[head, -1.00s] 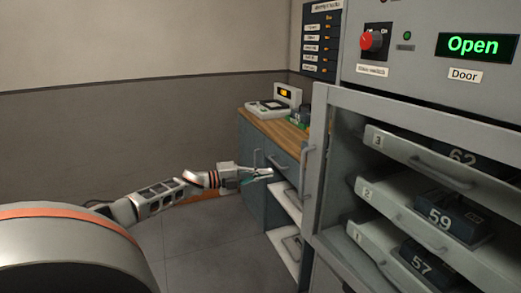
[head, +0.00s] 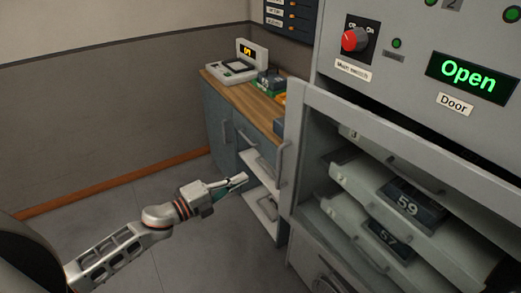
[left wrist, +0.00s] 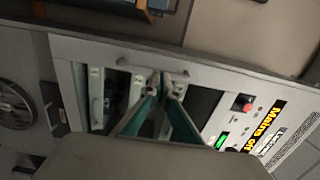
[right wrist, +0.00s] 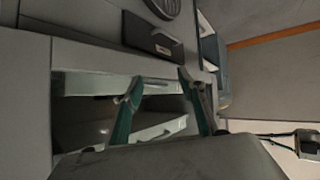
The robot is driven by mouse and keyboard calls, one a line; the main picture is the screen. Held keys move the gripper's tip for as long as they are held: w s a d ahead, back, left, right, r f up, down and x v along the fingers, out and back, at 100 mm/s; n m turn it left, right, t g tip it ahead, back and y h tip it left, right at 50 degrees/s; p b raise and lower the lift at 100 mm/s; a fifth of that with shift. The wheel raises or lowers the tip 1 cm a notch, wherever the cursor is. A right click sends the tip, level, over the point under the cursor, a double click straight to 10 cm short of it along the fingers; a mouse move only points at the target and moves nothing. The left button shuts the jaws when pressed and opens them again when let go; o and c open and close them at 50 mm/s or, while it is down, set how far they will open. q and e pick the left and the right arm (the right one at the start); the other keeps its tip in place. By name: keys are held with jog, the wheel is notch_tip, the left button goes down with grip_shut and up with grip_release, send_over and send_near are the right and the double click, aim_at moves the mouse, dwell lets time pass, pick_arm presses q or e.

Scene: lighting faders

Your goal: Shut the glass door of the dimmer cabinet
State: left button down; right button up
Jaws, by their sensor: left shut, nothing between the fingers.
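The dimmer cabinet (head: 480,160) stands at the right in the head view, with a green display (head: 470,77) reading "Open". The glass is hard to make out. My left gripper (head: 243,180) is shut and empty, left of the door and apart from it. In the left wrist view, its fingertips (left wrist: 164,83) appear just below a long bar handle (left wrist: 150,65); contact cannot be told. My right gripper (right wrist: 160,86) is open and empty, facing the cabinet front.
Numbered drawers (head: 350,222) sit inside the cabinet. A main switch (head: 355,40) is on the panel above. A desk (head: 262,107) with a small console (head: 233,70) stands behind the door. The floor (head: 135,220) around my left arm is clear.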

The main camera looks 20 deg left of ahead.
aim_at(283, 158)
pick_arm(q)
jog(key=p+x, duration=0.1)
jog(key=x, duration=1.3)
jog(key=shift+s, duration=0.1)
pick_arm(e)
jog(key=shift+r, duration=0.65)
